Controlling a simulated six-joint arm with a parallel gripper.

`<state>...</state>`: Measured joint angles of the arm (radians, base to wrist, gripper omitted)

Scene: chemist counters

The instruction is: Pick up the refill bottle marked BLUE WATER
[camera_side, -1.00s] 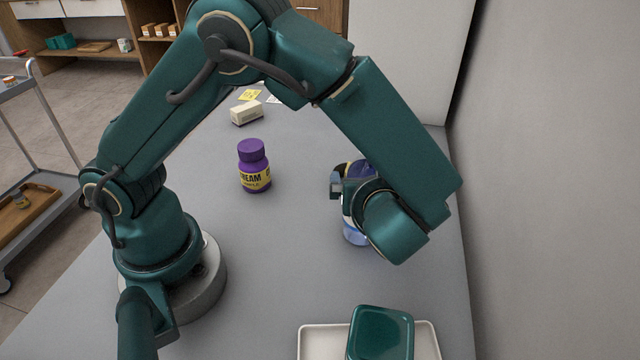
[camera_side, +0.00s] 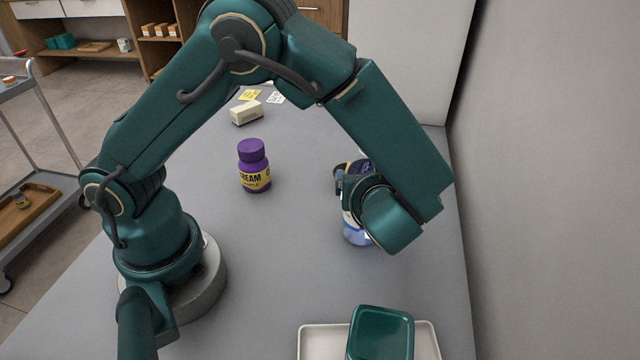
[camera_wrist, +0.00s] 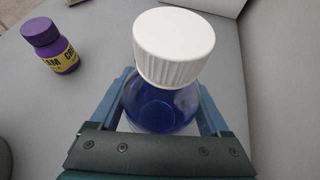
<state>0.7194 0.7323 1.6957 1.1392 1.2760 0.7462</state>
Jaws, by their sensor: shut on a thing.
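A bottle with a ribbed white cap and dark blue liquid (camera_wrist: 160,108) stands between my gripper's fingers in the wrist view. In the side view its lower part (camera_side: 356,234) shows white and light blue below my wrist; the rest is mostly hidden. Its lettering cannot be read in either view. My gripper (camera_side: 350,176) is shut on the bottle's body, with one finger on each side, below the cap. It also shows in the wrist view (camera_wrist: 166,102). The bottle looks upright, and its base appears at counter level.
A purple CREAM bottle (camera_side: 254,168) stands left of my gripper on the grey counter (camera_side: 290,260). A teal container (camera_side: 381,335) sits on a white tray (camera_side: 322,342) at the front. A cream box (camera_side: 247,112) lies farther back. A wall (camera_side: 540,180) bounds the right side.

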